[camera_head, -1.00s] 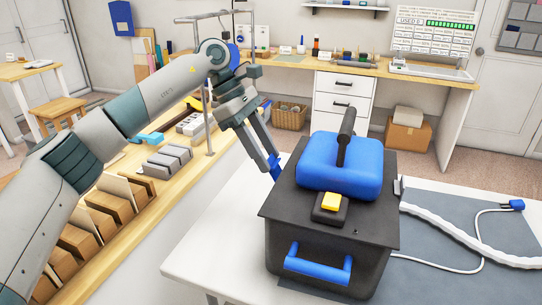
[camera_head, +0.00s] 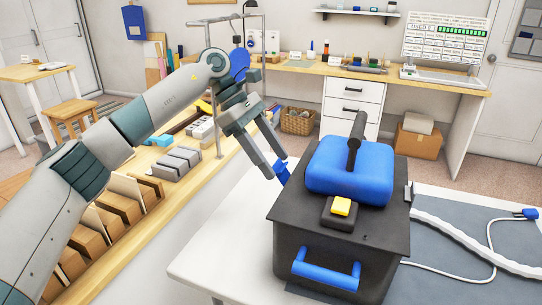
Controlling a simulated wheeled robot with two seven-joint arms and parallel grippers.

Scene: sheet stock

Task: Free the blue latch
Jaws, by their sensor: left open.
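A dark grey box (camera_head: 330,262) with a black lid stands on the white table. A small blue latch (camera_head: 283,174) shows at the far left side of the box; its lower part is hidden behind the lid edge. My left gripper (camera_head: 275,167) is open, its fingers pointing down at the latch. One fingertip is left of the latch and the other is just above it; I cannot tell whether they touch it. The lid carries a blue block with a black handle (camera_head: 350,180) and a yellow button (camera_head: 341,206). A blue handle (camera_head: 326,272) is on the front. My right gripper is out of view.
A wooden counter (camera_head: 160,205) with cartons and grey blocks runs along the left under my left arm. A grey mat (camera_head: 450,240) with a white hose and a blue-ended cable lies right of the box. The table's front left (camera_head: 235,235) is clear.

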